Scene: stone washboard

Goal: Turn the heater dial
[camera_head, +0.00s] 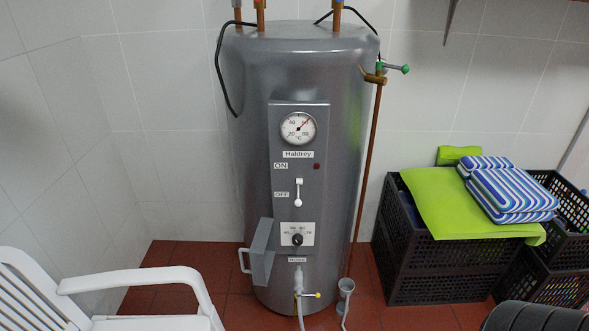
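A tall grey cylindrical heater (248,150) stands against the tiled wall in the head view. Lower on the panel is the heater dial (297,240), a small black knob on a white plate with a printed scale. The knob's exact setting is too small to read. Neither of my grippers is in view.
A white plastic chair (150,278) fills the lower left. A grey open flap (262,250) sticks out left of the dial. A valve and hose (299,285) are below it. Black crates (440,265) with a green towel (450,200) stand right. Red floor lies between.

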